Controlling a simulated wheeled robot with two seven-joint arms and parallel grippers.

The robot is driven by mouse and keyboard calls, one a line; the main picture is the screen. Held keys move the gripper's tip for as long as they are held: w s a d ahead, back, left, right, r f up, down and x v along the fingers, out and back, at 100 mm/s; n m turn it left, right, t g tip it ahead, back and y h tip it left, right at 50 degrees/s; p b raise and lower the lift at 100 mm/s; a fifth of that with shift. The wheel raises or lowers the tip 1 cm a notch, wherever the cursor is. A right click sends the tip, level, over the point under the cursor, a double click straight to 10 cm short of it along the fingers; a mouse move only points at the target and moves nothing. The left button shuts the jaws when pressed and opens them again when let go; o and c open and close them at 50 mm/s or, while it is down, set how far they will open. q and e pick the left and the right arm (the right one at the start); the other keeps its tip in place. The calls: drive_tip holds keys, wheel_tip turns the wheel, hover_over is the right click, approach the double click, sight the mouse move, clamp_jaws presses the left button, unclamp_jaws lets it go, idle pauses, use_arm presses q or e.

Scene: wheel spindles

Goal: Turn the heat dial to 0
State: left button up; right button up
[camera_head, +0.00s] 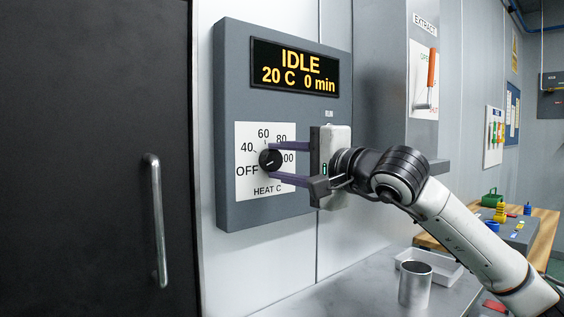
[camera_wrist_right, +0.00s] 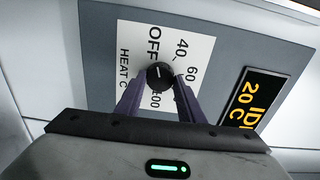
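The heat dial (camera_head: 269,160) is a round black knob with a white pointer line, on a white plate marked OFF, 40, 60, 80, a partly hidden "00", and HEAT C. Its pointer lies toward OFF in the head view. The knob also shows in the right wrist view (camera_wrist_right: 159,74), its mark toward OFF. My right gripper (camera_head: 275,163) is open, with one finger above and one below the knob in the head view. Its fingertips sit close around the knob; I cannot tell whether they touch it. My left gripper is not in view.
The grey panel's display (camera_head: 295,68) reads IDLE, 20 C, 0 min. A dark door with a metal handle (camera_head: 155,220) stands at left. Below are a metal counter, a metal cup (camera_head: 414,287) and a white tray (camera_head: 447,271). An EXTRACT lever (camera_head: 431,77) is at right.

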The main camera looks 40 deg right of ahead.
drive_tip(key=o, duration=0.4)
drive_tip(key=shift+o, duration=0.2)
drive_tip(key=shift+s+f, duration=0.1)
drive_tip(key=shift+s, duration=0.3)
drive_tip(key=s+b, duration=0.4)
drive_tip(key=s, duration=0.5)
drive_tip(key=shift+s+d, duration=0.25)
drive_tip(key=shift+d, duration=0.1)
